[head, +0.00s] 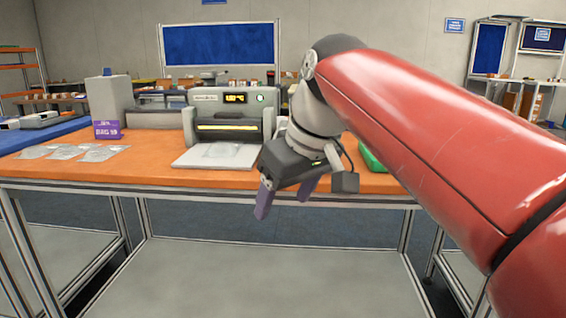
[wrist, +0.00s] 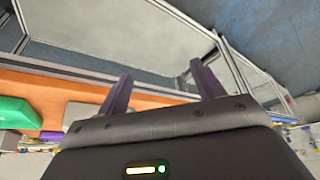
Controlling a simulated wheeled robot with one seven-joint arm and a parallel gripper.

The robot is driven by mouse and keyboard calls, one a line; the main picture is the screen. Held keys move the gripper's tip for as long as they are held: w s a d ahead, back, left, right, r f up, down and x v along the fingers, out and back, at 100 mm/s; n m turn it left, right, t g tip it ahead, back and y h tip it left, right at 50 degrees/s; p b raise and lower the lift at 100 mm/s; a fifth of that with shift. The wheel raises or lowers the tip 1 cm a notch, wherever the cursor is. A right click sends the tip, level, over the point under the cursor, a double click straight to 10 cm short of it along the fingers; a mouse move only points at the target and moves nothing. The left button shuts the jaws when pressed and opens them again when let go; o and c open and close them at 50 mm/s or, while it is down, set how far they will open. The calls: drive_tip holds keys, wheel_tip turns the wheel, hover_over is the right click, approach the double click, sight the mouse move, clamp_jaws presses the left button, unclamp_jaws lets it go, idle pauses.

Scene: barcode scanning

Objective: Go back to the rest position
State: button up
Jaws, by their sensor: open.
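My gripper (head: 286,197) hangs at the front edge of the orange table (head: 158,174) in the head view, its purple fingers pointing down. The fingers are apart and nothing shows between them. In the wrist view my gripper (wrist: 163,88) also shows its two fingers spread and empty. My red arm reaches in from the right and hides part of the table's right side.
Clear bags (head: 68,152) lie at left beside a purple box (head: 106,130). A green object (head: 371,157) is partly hidden behind my arm. A lower shelf (head: 270,275) is bare.

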drive_tip(key=s+d+f+m+h, duration=0.1)
drive_tip(key=s+d+f+m, duration=0.1)
drive_tip(key=s+d+f, duration=0.2)
drive_tip(key=s+d+f+m+t+h, duration=0.1)
drive_tip(key=s+d+f+m, duration=0.2)
drive_tip(key=f, duration=0.8)
drive_tip(key=s+d+f+m+h, duration=0.1)
drive_tip(key=s+d+f+m, duration=0.1)
drive_tip(key=s+d+f, duration=0.4)
drive_tip(key=shift+s+d+f+m+t, duration=0.4)
drive_tip(key=shift+d+f, duration=0.25)
drive_tip(key=shift+d, duration=0.3)
